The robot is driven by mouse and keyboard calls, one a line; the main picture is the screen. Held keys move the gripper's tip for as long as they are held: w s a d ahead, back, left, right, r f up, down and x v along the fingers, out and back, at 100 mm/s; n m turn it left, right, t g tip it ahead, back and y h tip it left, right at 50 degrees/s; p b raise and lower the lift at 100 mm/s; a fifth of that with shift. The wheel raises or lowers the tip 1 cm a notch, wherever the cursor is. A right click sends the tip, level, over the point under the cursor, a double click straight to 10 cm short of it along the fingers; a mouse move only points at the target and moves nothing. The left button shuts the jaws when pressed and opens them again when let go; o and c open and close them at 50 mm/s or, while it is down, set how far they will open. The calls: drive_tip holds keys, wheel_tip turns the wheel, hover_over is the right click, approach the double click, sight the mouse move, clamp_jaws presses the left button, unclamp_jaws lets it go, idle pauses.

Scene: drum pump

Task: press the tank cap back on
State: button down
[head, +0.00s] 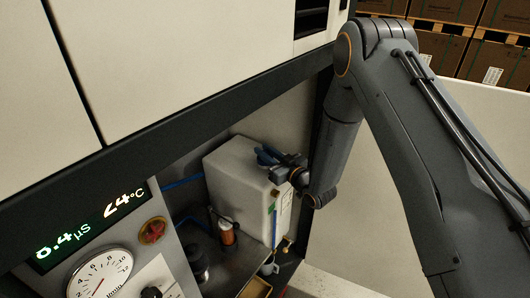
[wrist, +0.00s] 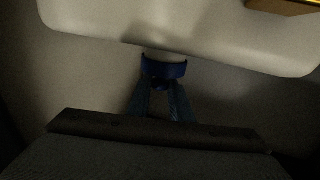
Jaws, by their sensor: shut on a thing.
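The white tank (head: 236,182) stands inside the open bay of the machine; its pale body fills the top of the wrist view (wrist: 200,22). The blue tank cap (wrist: 165,69) is at the tank's short white neck (wrist: 164,54). I cannot tell whether it is seated fully. My gripper (head: 268,155) is at the top of the tank in the head view. In the wrist view its blue fingers (wrist: 160,88) are shut on the cap. In the head view the fingers hide the cap and neck.
An orange-and-dark cylinder (head: 227,233) stands left of the tank, with blue tubes near it. A panel with a lit display (head: 90,228), a gauge (head: 100,278) and a red knob (head: 152,230) is at lower left. The bay's dark upper frame (head: 200,112) runs above the tank.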

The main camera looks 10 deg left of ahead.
drive_tip(key=c, duration=1.5)
unclamp_jaws()
drive_tip(key=shift+o, duration=0.3)
drive_tip(key=o, duration=0.4)
drive_tip(key=shift+p+v, duration=1.4)
drive_tip(key=shift+v, duration=3.65)
drive_tip(key=shift+r, duration=0.1)
